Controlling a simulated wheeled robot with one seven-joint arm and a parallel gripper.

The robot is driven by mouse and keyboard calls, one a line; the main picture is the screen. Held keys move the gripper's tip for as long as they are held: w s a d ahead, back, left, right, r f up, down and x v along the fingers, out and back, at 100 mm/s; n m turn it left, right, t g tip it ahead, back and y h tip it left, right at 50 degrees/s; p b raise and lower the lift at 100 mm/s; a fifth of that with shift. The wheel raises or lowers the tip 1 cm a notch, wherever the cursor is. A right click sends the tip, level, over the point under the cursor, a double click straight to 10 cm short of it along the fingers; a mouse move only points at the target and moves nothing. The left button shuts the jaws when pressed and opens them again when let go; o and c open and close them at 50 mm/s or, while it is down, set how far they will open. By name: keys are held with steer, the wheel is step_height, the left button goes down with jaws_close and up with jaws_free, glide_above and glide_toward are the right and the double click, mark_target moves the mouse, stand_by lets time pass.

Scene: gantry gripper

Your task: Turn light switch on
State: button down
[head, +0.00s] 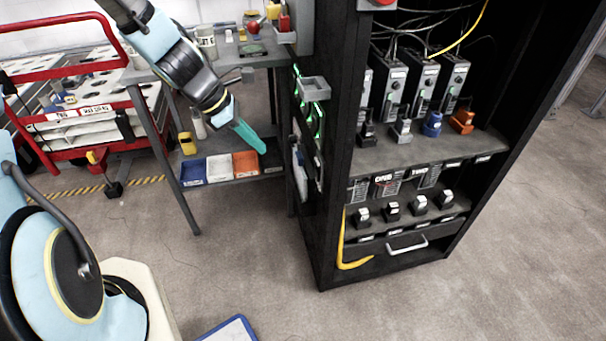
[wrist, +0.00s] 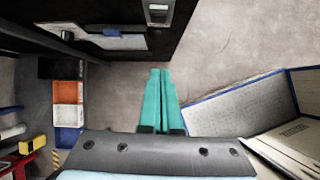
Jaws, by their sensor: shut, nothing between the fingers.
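My gripper (head: 262,150) has teal fingers and is shut and empty. In the head view it points down and right, in front of the workbench's lower shelf and left of the black cabinet (head: 333,250). In the wrist view the closed fingertips (wrist: 160,72) point up the picture over the grey floor. A small pale plate with a dark middle (wrist: 158,14) is on the cabinet at the top of the wrist view, apart from the fingers. It may be the light switch, but I cannot tell for sure, and its on or off position is not readable.
Blue, white and orange bins (head: 219,168) sit on the bench's lower shelf. A blue-edged panel (head: 228,330) lies low in front. Floor before the cabinet is clear.

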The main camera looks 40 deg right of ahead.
steer(key=shift+s+d+f+n, duration=0.15)
steer(key=shift+d+n, duration=0.05)
steer(key=shift+d, duration=0.15)
steer(key=shift+s+d+f+n, duration=0.15)
steer(key=shift+d+n, duration=0.05)
steer(key=shift+d, duration=0.15)
steer(key=s+d+f, duration=0.3)
steer(key=d+f, duration=0.4)
steer(key=d, duration=0.1)
steer(key=shift+s+d, duration=0.15)
steer(key=shift+d, duration=0.1)
steer(key=shift+f+p, duration=0.1)
steer(key=shift+p, duration=0.2)
